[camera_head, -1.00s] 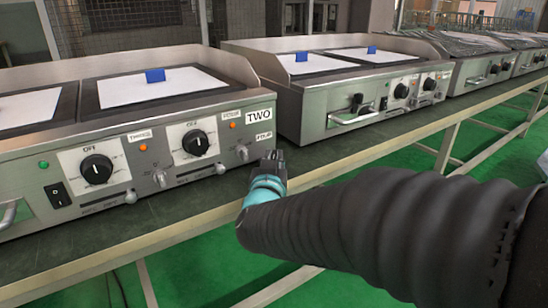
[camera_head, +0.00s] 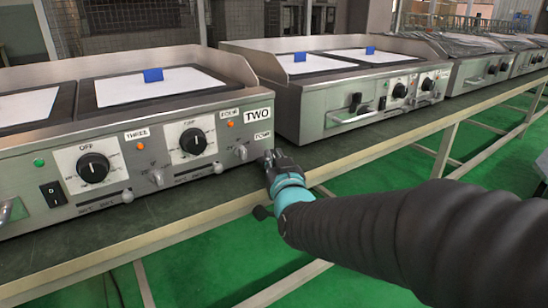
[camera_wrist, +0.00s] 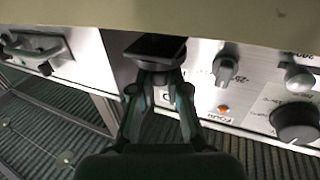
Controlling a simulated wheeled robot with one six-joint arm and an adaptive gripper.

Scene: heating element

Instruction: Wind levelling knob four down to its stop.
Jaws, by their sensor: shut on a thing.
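Griddle TWO (camera_head: 130,160) stands on the bench at the left, with a FOUR plate (camera_head: 262,136) at the right end of its front panel. My gripper (camera_head: 270,158) is low at that right front corner, just below this plate. In the wrist view my gripper (camera_wrist: 158,75) has its fingers closed on a flat, black-topped piece, levelling knob four (camera_wrist: 155,46), against the panel's edge. In the head view my gripper hides this knob. How far the knob is wound cannot be told.
A small steel lever (camera_head: 240,152) and the right dial (camera_head: 193,141) sit left of my gripper. A second griddle (camera_head: 350,105) stands to the right, across a narrow gap. The bench edge (camera_head: 225,208) runs close under my wrist.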

